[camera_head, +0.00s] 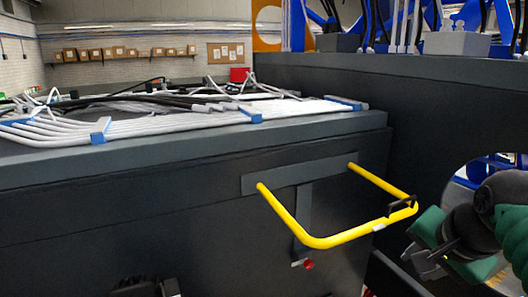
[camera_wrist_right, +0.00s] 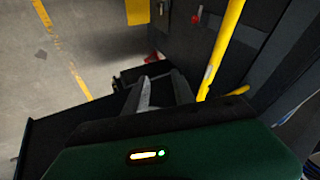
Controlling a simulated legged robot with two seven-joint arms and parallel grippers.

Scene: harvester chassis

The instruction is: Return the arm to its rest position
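A yellow U-shaped handle (camera_head: 330,240) sticks out from the dark chassis front, and part of it also shows in the right wrist view (camera_wrist_right: 221,48). My right gripper (camera_head: 424,264) is at the right in the head view, below and beside the handle's right corner. Its two fingers (camera_wrist_right: 162,92) are apart with nothing visible between them in the right wrist view. It appears clear of the handle. A small dark part (camera_head: 146,288) at the bottom edge of the head view may be my left gripper; its fingers cannot be made out.
Grey tubes and black cables (camera_head: 190,112) lie on the chassis top (camera_head: 200,158). A red knob (camera_head: 308,265) sits below the handle. A taller dark block (camera_head: 455,85) stands at the right. Open floor (camera_wrist_right: 40,95) shows at the left of the right wrist view.

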